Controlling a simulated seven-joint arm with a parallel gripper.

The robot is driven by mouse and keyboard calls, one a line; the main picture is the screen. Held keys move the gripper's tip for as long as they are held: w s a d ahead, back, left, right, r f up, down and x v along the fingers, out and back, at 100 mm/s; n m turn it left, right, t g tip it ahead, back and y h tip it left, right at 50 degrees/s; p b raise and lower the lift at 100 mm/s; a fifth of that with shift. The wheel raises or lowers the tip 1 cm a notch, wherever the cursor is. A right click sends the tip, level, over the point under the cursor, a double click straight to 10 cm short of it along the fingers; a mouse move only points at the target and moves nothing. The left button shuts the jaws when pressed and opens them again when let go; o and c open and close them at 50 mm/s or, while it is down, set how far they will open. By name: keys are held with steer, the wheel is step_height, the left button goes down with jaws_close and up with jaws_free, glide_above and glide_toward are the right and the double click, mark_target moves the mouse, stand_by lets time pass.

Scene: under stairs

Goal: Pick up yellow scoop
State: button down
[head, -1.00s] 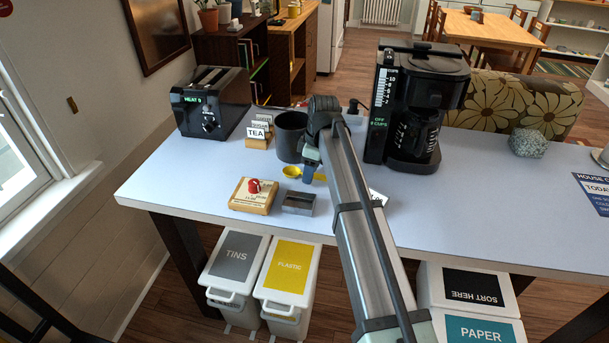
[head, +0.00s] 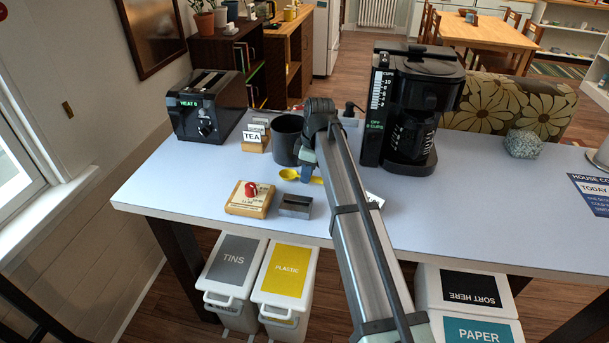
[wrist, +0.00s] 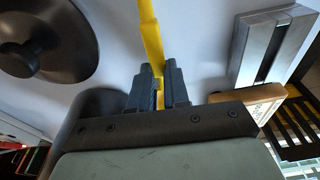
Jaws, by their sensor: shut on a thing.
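The yellow scoop (head: 289,174) is on the pale table top in the head view, in front of the dark canister. Its bowl points left and its handle runs right to my gripper (head: 305,174). In the wrist view the yellow handle (wrist: 151,40) runs down between the two dark fingers of my gripper (wrist: 158,88). The fingers are shut on the handle. The scoop's bowl is out of the wrist view. I cannot tell whether the scoop touches the table.
A dark canister (head: 286,140) stands close behind the scoop. A metal block (head: 295,206) and a wooden block with a red knob (head: 250,198) lie in front. A coffee maker (head: 412,110) stands to the right, a toaster (head: 207,105) at the back left. The table's right part is mostly clear.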

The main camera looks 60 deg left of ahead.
step_height(320, 180, up, 10)
stand_by(0.5)
steer(key=c, duration=1.7)
jaws_free()
jaws_close()
